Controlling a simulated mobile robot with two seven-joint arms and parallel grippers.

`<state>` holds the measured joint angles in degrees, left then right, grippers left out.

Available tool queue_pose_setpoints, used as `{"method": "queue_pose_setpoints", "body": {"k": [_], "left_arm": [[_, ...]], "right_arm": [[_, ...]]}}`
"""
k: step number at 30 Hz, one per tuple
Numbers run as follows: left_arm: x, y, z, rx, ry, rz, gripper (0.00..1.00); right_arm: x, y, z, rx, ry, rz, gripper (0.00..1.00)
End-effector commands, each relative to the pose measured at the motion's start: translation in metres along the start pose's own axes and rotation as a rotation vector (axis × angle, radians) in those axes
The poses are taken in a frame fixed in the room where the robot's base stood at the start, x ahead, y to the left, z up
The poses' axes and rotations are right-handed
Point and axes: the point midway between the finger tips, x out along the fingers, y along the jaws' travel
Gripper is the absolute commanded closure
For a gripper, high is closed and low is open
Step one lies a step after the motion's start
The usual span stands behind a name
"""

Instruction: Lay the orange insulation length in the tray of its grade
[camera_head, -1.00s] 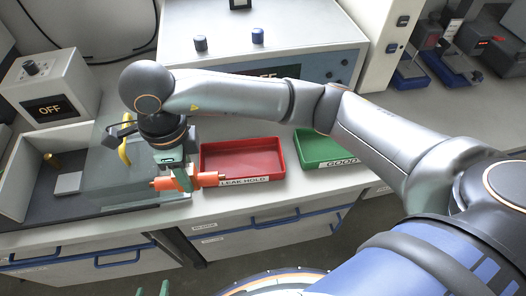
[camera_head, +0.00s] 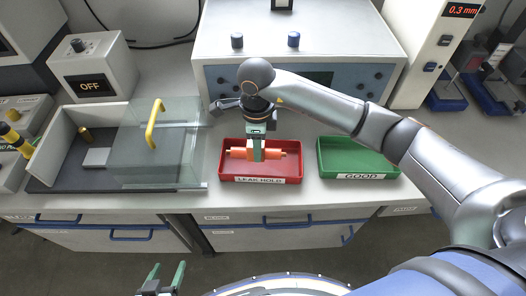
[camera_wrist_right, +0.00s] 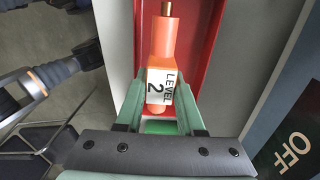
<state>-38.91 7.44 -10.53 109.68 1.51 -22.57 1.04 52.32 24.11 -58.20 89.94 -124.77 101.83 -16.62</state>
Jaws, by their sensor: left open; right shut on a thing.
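The orange insulation length (camera_head: 278,153) is a thick rod with thin ends, lying crosswise over the red LEAK HOLD tray (camera_head: 292,179). My right gripper (camera_head: 257,154) is shut on its middle, pointing down. I cannot tell whether the length touches the tray floor. In the right wrist view the length (camera_wrist_right: 160,42) has a copper tip and a white label reading LEVEL 2, between the fingers of the gripper (camera_wrist_right: 158,105). The green GOOD tray (camera_head: 355,158) stands to the right and looks empty. My left gripper (camera_head: 161,280) is open and empty at the bottom edge.
A clear cover with a yellow handle (camera_head: 154,122) stands left of the red tray. An OFF box (camera_head: 94,77) is behind it. A large instrument (camera_head: 300,45) stands behind the trays. A white column (camera_head: 432,45) reads 0.3 mm. The counter's front strip is clear.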

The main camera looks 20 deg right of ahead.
Motion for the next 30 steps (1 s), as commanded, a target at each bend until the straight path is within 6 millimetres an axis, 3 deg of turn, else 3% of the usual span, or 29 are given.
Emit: {"method": "queue_pose_setpoints", "body": {"k": [9,15,28,29,30], "left_arm": [[-0.001,0.0,-0.001,0.001,0.0,0.0,0.33],[-0.004,0.0,-0.004,0.001,0.0,0.0,0.33],[0.0,0.0,0.0,0.002,0.0,0.0,0.33],[-0.001,0.0,-0.001,0.002,0.0,0.0,0.33],[-0.002,0.0,-0.002,0.002,0.0,0.0,0.33]], "right_arm": [[0.026,-0.018,-0.011,0.003,0.001,0.001,1.0],[0.052,-0.018,-0.011,0.0,-0.001,0.002,1.0],[0.061,-0.018,-0.011,-0.001,0.0,-0.001,1.0],[0.059,-0.018,-0.011,-0.001,0.0,-0.001,0.6],[0.059,-0.018,-0.011,-0.001,0.0,0.0,0.55]]}}
